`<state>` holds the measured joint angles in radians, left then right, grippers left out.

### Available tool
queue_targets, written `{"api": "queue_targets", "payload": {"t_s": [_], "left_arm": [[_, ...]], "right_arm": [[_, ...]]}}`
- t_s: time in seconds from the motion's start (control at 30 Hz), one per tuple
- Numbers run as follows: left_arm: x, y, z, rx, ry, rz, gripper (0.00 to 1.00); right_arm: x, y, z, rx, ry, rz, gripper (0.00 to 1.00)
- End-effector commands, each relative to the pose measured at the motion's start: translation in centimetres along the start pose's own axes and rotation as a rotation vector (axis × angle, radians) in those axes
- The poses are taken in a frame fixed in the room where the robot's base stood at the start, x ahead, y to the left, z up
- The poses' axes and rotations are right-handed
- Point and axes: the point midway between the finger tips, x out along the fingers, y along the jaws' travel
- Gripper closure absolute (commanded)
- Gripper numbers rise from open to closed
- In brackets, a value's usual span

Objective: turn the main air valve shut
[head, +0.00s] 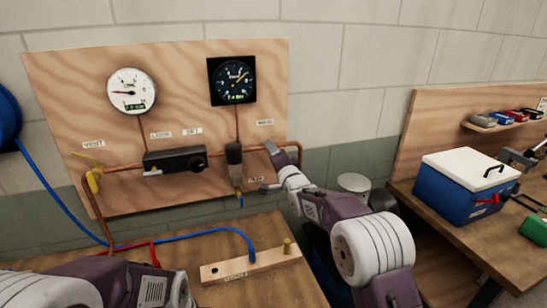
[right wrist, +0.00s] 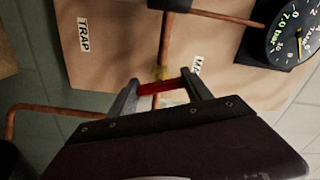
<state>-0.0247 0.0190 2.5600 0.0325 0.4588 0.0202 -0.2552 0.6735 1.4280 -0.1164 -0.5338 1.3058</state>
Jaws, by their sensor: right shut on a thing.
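The main air valve's red handle (right wrist: 158,87) lies between the two fingers of my right gripper (right wrist: 163,89) in the right wrist view. The fingers are shut on it from both sides. A brass body (right wrist: 160,72) shows just beyond the handle, on the copper pipe. In the head view my right gripper (head: 270,147) reaches the pipe's right end on the plywood panel, below the MAIN label (head: 265,122), and hides the valve. My left arm shows at the bottom left; its gripper is out of the picture.
The panel (head: 60,75) carries a white gauge (head: 132,91), a black gauge (head: 232,80), a black regulator (head: 175,161), a filter (head: 235,160) and a yellow vent valve (head: 93,178). A wooden block (head: 250,267) with a blue hose lies on the bench. A blue cooler (head: 465,185) stands right.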

Motion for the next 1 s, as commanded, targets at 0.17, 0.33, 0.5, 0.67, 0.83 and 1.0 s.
{"api": "queue_targets", "payload": {"t_s": [0.17,0.33,0.5,0.67,0.83,1.0], "left_arm": [[0.17,0.00,0.02,0.000,0.000,0.000,0.64],[0.22,0.00,0.02,0.000,0.000,0.000,0.64],[0.25,0.00,0.03,0.000,0.000,0.000,0.64],[0.26,0.00,0.03,0.000,0.000,0.000,0.64],[0.27,-0.01,0.03,0.000,0.000,0.000,0.64],[0.27,0.00,0.03,0.000,0.000,0.000,0.64]], "right_arm": [[0.00,0.00,-0.05,0.138,0.001,-0.001,0.82],[0.00,0.00,-0.06,0.246,0.001,0.000,0.82],[0.00,0.01,-0.06,0.320,0.001,0.000,0.82],[0.00,0.02,-0.06,0.361,0.001,0.000,0.82],[0.00,0.03,-0.06,0.379,0.001,0.000,0.82],[0.00,0.05,-0.05,0.383,0.001,0.001,0.82]]}}
